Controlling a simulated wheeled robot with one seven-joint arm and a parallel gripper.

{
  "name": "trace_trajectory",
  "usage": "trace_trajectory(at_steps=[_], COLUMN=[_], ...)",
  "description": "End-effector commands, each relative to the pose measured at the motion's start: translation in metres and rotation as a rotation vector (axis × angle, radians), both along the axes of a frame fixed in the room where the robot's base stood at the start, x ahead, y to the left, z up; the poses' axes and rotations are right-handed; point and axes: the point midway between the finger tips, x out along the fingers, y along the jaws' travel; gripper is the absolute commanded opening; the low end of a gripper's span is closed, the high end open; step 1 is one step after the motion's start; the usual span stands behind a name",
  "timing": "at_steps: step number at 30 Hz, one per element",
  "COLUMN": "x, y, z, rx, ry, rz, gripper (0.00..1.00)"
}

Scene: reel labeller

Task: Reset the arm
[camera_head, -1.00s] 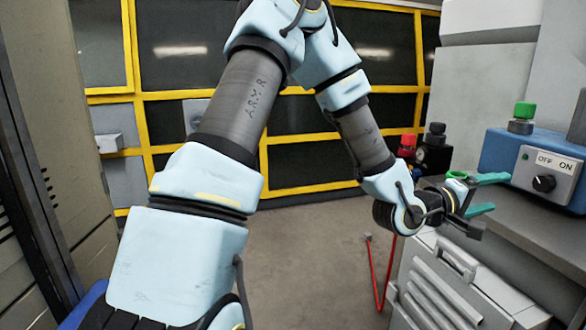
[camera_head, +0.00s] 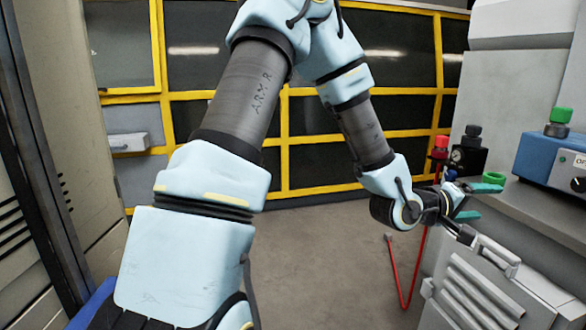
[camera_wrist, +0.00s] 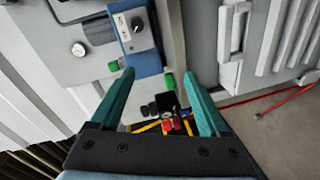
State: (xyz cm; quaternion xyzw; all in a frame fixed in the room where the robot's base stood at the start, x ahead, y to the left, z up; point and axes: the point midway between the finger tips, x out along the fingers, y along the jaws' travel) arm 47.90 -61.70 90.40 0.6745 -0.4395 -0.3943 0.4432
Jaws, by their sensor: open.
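My arm spans the middle of the head view, bent high at the elbow, with its forearm reaching down to the right. My gripper (camera_head: 478,200) is at the right, in front of the grey machine's front edge. In the wrist view the two green fingers of my gripper (camera_wrist: 158,90) stand wide apart with nothing between them touching either finger. Beyond the fingertips lies the grey machine top with a blue control box (camera_wrist: 147,62). The box also shows at the right edge of the head view (camera_head: 545,155).
A grey cabinet with a handle (camera_head: 495,255) stands below the gripper at right. A black gauge unit with a red knob (camera_head: 440,142) is behind it. A red hose (camera_head: 393,270) hangs to the floor. A yellow-framed partition (camera_head: 400,130) is behind. Floor at centre is clear.

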Motion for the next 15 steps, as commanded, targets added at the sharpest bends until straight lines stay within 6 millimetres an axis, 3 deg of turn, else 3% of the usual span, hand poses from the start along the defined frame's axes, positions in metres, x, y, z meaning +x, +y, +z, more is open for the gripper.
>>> trace_trajectory(at_steps=[8, 11, 15], x=[0.037, 0.052, 0.072], y=[0.054, 0.086, 0.148], z=[-0.016, -0.023, -0.027], rx=[0.279, 0.412, 0.639], ry=[-0.102, -0.134, -0.164], rz=[0.068, 0.095, 0.134], gripper=[0.79, 0.79, 0.79])
